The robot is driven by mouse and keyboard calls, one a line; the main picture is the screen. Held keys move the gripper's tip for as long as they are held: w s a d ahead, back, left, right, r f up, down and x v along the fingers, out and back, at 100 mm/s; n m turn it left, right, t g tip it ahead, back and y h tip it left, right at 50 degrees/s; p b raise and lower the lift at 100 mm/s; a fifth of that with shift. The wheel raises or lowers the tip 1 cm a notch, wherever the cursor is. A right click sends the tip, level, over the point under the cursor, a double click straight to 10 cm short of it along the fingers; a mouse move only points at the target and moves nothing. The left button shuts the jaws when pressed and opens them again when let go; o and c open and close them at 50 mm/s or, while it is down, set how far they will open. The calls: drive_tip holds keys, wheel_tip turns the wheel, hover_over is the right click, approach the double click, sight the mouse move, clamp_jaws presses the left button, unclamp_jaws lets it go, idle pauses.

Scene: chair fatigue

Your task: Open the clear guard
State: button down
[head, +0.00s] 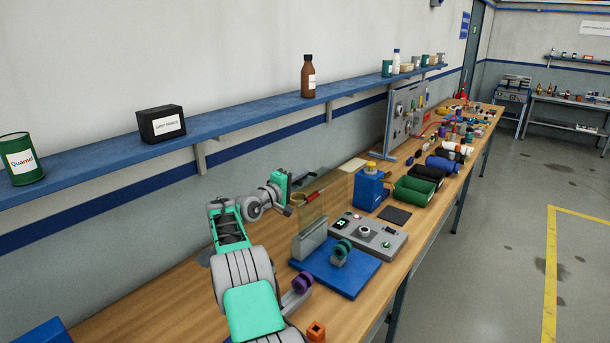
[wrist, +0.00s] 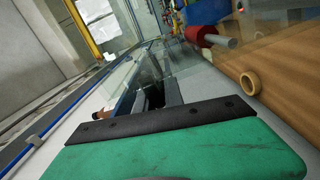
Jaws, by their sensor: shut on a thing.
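The clear guard (head: 326,203) is a transparent panel standing above the blue base plate (head: 352,283), near the grey control box (head: 385,247). A red piece (head: 311,196) shows at the panel. My gripper (head: 287,210) is at the guard's left edge. In the wrist view, my gripper's fingers (wrist: 158,92) lie close together against the clear panel (wrist: 118,75), shut on it. The exact contact is partly hidden by the gripper body. The guard looks upright in the head view; I cannot tell its exact angle.
A tan ring (wrist: 250,83) lies on the bench beside my gripper. A blue shelf (head: 245,119) runs above the bench. Open floor lies at the right.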

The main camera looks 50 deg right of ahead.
drive_tip(key=shift+w, duration=0.15)
drive_tip(key=c, duration=1.5)
unclamp_jaws()
drive_tip(key=shift+o, duration=0.2)
drive_tip(key=a+b, duration=0.3)
drive_tip(key=a, duration=0.5)
